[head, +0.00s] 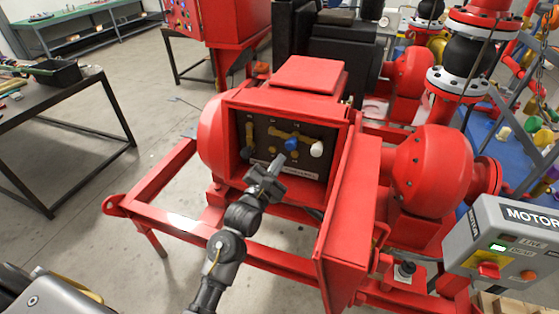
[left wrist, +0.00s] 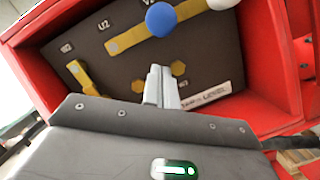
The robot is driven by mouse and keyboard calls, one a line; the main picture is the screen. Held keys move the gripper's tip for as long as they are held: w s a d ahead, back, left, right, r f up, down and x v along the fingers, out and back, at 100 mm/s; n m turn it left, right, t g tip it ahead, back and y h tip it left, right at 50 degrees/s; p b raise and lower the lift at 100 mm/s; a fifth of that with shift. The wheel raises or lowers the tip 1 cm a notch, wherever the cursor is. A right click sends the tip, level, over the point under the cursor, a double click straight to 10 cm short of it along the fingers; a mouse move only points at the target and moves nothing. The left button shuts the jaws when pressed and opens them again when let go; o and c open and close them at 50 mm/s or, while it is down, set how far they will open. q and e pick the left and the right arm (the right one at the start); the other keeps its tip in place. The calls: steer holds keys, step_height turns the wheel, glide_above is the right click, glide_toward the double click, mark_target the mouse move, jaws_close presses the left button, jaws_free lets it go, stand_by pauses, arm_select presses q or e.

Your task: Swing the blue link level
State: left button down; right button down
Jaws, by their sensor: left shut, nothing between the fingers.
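The blue knob (head: 291,144) is on a dark terminal panel inside an open red box. In the left wrist view the blue knob (left wrist: 161,19) sits over a brass bar (left wrist: 127,40), which runs roughly parallel to the label plate (left wrist: 207,95). A white knob (head: 317,149) is to its right. Another brass link (left wrist: 82,77) at the left lies across that direction. My left gripper (head: 274,166) is shut and empty in front of the panel. Its fingertips (left wrist: 160,69) show below the blue knob, apart from it in the picture. My right gripper is out of view.
The box's red door (head: 347,225) stands open to the right of my left arm. The red skid frame (head: 150,180) runs below and left. A grey motor control box (head: 500,240) is at the right. Clear floor lies at the left, beside a dark table (head: 60,100).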

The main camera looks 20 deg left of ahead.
arm_select(q)
steer(key=f+b+v, duration=0.1)
steer(key=b+v, duration=0.2)
steer(key=v, duration=0.7)
steer(key=shift+a, duration=0.1)
